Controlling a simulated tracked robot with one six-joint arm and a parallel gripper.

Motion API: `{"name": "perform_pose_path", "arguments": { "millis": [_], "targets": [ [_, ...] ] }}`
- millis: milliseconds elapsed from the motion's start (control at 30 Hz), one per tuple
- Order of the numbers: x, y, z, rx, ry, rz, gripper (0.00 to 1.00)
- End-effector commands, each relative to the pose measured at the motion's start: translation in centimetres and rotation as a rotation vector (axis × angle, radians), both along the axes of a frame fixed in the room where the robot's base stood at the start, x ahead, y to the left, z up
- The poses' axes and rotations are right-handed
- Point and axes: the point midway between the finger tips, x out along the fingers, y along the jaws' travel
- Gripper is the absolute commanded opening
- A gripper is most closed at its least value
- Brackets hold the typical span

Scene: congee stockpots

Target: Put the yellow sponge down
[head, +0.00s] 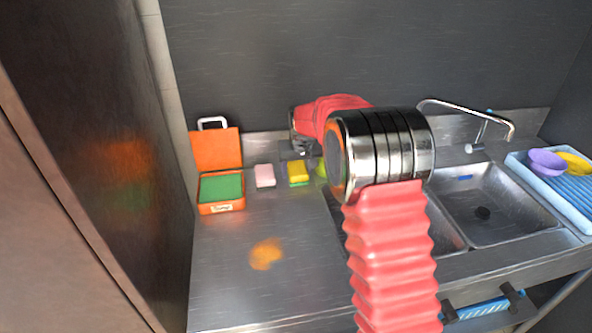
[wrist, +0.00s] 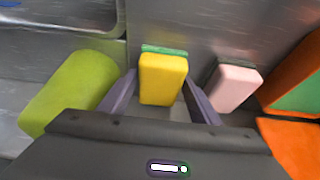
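The yellow sponge (head: 298,172) with a green layer is at the back of the steel counter, to the right of the pink sponge (head: 265,176). In the wrist view the yellow sponge (wrist: 163,78) is between the two fingertips of my gripper (wrist: 162,80), with no clear gap at the tips, so the gripper looks shut on it. In the head view the sponge is at counter level; whether its underside touches the counter is hard to tell. My arm hides part of the gripper there.
The pink sponge also shows in the wrist view (wrist: 236,86), close to the right finger. A green rounded object (wrist: 70,88) is close on the left. An open orange box (head: 220,208) stands left. An orange stain (head: 266,254) marks the clear front counter. Sinks (head: 485,205) are right.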

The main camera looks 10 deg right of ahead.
Motion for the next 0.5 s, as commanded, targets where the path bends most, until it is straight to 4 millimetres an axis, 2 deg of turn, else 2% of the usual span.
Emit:
{"name": "perform_pose_path", "arguments": {
  "millis": [133, 500],
  "targets": [
    [-0.02, -0.06, -0.05, -0.001, 0.001, 0.000, 0.68],
    [-0.13, -0.06, 0.48, -0.001, 0.001, 0.000, 0.68]
  ]
}}
